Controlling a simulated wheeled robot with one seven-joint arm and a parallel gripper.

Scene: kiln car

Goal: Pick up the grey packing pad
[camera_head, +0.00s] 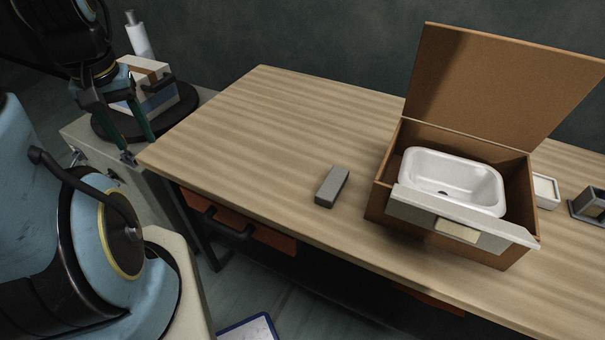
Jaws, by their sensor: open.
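The grey packing pad (332,187) is a small grey block lying on the wooden table, left of the open cardboard box (376,200). It lies apart from the box, near the table's front edge. My gripper (139,148) is at the upper left, pointing down, open and empty. It is near the table's left corner and well away from the pad. In the picture it overlaps the grey cabinet and the turntable.
A white basin (450,180) sits in the box, whose lid stands raised. A white dish (545,190) and a dark holder (588,205) stand to the right. A round black turntable (108,128) bears a box at the left. The table's left part (255,120) is clear.

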